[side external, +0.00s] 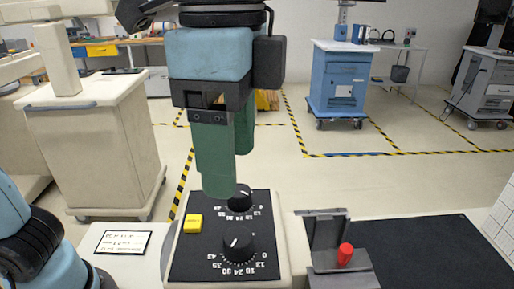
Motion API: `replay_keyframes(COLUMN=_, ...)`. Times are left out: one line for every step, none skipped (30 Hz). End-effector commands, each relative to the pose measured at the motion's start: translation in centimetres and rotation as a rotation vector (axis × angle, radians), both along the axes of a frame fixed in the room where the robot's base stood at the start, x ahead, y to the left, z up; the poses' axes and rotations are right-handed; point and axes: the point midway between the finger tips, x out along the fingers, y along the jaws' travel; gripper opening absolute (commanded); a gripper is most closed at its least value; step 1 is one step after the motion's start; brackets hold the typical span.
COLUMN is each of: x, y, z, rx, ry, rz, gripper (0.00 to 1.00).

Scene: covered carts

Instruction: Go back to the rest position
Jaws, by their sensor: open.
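My gripper (230,165) has green fingers pointing down and is above a black control panel (206,232). The two fingers overlap from this side, with a narrow offset between them. The fingers hold nothing that I can see. Below them, the panel bears a small black knob (240,200) near its back edge, partly behind the nearer fingertip. Whether the fingertip touches the knob cannot be told. A larger black knob (237,246) sits nearer the front, and a yellow button (193,223) is at the panel's left.
Right of the panel is a grey fixture (325,232) with a red knob (345,254). A beige cart (95,140) stands at the left. A blue cart (340,80) and a grey cart (480,88) stand at the back. Open floor lies between them.

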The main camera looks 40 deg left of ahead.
Motion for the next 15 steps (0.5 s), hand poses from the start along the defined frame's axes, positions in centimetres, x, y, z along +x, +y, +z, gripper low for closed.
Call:
replay_keyframes(x=0.0, y=-0.01, z=0.47, rx=0.0, ry=0.0, rz=0.0, gripper=0.63)
replay_keyframes(x=0.0, y=0.0, z=0.68, rx=0.0, ry=0.0, rz=0.0, gripper=0.63)
replay_keyframes(x=0.0, y=0.0, z=0.91, rx=0.0, ry=0.0, rz=0.0, gripper=0.63)
replay_keyframes(x=0.0, y=0.0, z=1.04, rx=0.0, ry=0.0, rz=0.0, gripper=0.63)
replay_keyframes(x=0.0, y=0.0, z=1.14, rx=0.0, ry=0.0, rz=0.0, gripper=0.63)
replay_keyframes(x=0.0, y=0.0, z=1.25, rx=0.0, ry=0.0, rz=0.0, gripper=0.63)
replay_keyframes(x=-0.01, y=0.01, z=1.3, rx=0.0, ry=0.0, rz=0.0, gripper=0.63)
replay_keyframes(x=-0.01, y=0.01, z=1.34, rx=0.0, ry=0.0, rz=0.0, gripper=0.63)
replay_keyframes(x=-0.01, y=0.02, z=1.36, rx=0.0, ry=0.0, rz=0.0, gripper=0.63)
replay_keyframes(x=-0.01, y=0.02, z=1.37, rx=0.0, ry=0.0, rz=0.0, gripper=0.63)
replay_keyframes(x=-0.01, y=0.02, z=1.37, rx=0.0, ry=0.0, rz=0.0, gripper=0.63)
replay_keyframes(x=-0.01, y=0.02, z=1.36, rx=0.0, ry=0.0, rz=0.0, gripper=0.63)
replay_keyframes(x=-0.01, y=0.02, z=1.35, rx=0.0, ry=0.0, rz=0.0, gripper=0.63)
replay_keyframes(x=-0.01, y=0.02, z=1.35, rx=0.0, ry=0.0, rz=0.0, gripper=0.63)
replay_keyframes(x=-0.01, y=0.02, z=1.35, rx=0.0, ry=0.0, rz=0.0, gripper=0.63)
